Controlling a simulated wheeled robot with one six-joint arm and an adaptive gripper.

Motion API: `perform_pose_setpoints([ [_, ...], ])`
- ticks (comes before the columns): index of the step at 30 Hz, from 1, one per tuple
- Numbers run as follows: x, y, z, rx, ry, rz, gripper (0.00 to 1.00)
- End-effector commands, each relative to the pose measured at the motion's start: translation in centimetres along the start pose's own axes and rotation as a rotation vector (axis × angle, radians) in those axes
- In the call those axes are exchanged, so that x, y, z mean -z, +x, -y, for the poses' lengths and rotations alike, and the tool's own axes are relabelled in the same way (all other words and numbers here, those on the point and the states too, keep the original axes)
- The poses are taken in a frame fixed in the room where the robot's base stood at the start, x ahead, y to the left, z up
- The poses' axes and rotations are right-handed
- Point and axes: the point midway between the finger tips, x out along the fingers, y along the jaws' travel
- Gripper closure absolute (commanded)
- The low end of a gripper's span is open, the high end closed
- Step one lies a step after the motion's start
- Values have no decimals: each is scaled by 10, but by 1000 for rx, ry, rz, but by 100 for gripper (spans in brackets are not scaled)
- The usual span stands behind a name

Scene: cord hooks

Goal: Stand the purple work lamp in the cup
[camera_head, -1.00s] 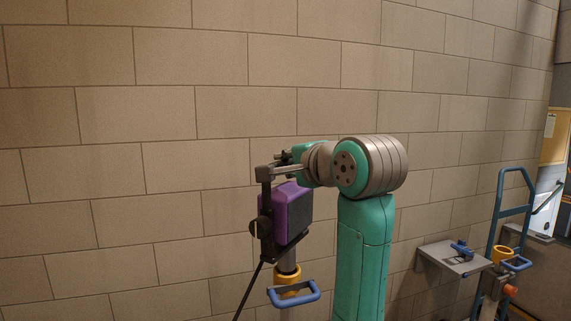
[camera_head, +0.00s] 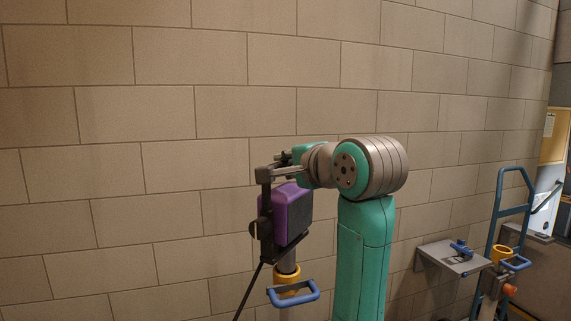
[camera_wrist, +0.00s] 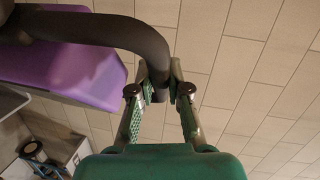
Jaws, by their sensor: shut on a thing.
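The purple work lamp (camera_head: 291,214) hangs upright beside the wall in the head view, with a black frame and a grey stem below. My gripper (camera_head: 273,172) is shut on the lamp's dark upper handle. In the wrist view, my gripper (camera_wrist: 160,92) closes on the dark curved handle, with the purple lamp body (camera_wrist: 75,70) to the left. At the stem's lower end is a yellow ring-shaped cup (camera_head: 288,274) beside a blue handle (camera_head: 293,294). I cannot tell whether the stem sits in this cup or in front of it.
A grey wall shelf (camera_head: 455,260) at the lower right bears a small blue tool (camera_head: 460,247). A blue-framed hand truck (camera_head: 497,210) stands beside it, near another yellow cup (camera_head: 502,254) with a blue handle. A dark cord (camera_head: 249,290) runs down from the lamp. The block wall is bare.

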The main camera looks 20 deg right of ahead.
Motion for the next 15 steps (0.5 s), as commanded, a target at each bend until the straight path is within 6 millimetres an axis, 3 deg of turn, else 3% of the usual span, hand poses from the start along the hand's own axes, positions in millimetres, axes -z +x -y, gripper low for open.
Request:
perform_pose_setpoints([
  [15,-1,1,-8,4,-1,-1,100],
])
